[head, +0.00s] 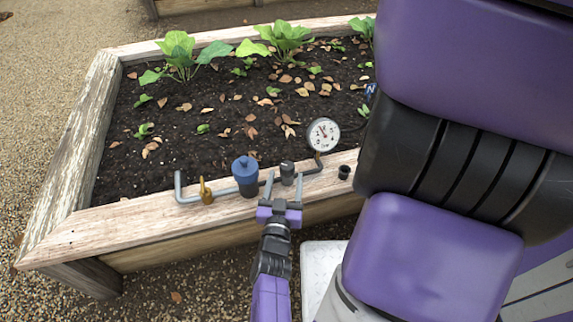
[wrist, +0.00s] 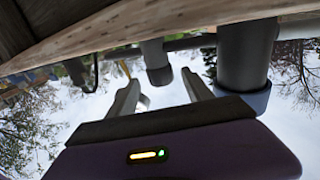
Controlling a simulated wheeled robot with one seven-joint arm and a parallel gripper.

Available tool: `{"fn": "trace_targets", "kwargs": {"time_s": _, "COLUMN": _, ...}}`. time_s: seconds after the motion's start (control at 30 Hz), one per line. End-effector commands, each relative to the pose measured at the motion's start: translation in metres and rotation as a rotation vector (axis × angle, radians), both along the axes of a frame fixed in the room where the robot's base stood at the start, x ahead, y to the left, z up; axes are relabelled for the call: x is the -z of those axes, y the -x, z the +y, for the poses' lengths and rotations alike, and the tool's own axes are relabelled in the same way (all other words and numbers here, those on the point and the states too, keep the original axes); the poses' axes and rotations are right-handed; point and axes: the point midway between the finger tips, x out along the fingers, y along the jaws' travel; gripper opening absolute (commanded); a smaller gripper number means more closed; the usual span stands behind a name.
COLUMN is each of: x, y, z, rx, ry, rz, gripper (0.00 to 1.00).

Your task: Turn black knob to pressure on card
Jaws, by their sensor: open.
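The black knob (head: 287,172) sits on the grey pipe along the bed's front rim, between the blue canister and the gauge. It also shows in the wrist view (wrist: 157,62), centred beyond my fingers. My gripper (head: 283,186) is open and empty, its two fingers pointing at the knob from the front. In the wrist view my gripper (wrist: 161,78) has one finger towards each side of the knob, with no clear contact. The round white pressure gauge (head: 323,134) stands at the pipe's right; its reading is too small to tell. No readable pressure card shows.
A blue canister (head: 246,175) stands close left of my fingers and shows large in the wrist view (wrist: 245,55). A brass valve (head: 205,190) is farther left. A black cup-like piece (head: 344,172) is on the wooden rim (head: 130,222). Plants grow behind.

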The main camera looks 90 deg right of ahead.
Motion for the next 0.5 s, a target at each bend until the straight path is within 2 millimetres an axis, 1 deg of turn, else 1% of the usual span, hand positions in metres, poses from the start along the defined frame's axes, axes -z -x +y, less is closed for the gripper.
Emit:
{"fn": "trace_targets", "kwargs": {"time_s": 0.17, "x": 0.001, "y": 0.004, "z": -0.022, "rx": 0.002, "ry": 0.003, "rz": 0.0, "gripper": 0.59}}
{"fn": "trace_targets", "kwargs": {"time_s": 0.3, "x": 0.001, "y": 0.007, "z": -0.045, "rx": 0.002, "ry": 0.003, "rz": -0.001, "gripper": 0.59}}
{"fn": "trace_targets", "kwargs": {"time_s": 0.5, "x": 0.0, "y": 0.01, "z": -0.067, "rx": 0.001, "ry": 0.002, "rz": 0.0, "gripper": 0.59}}
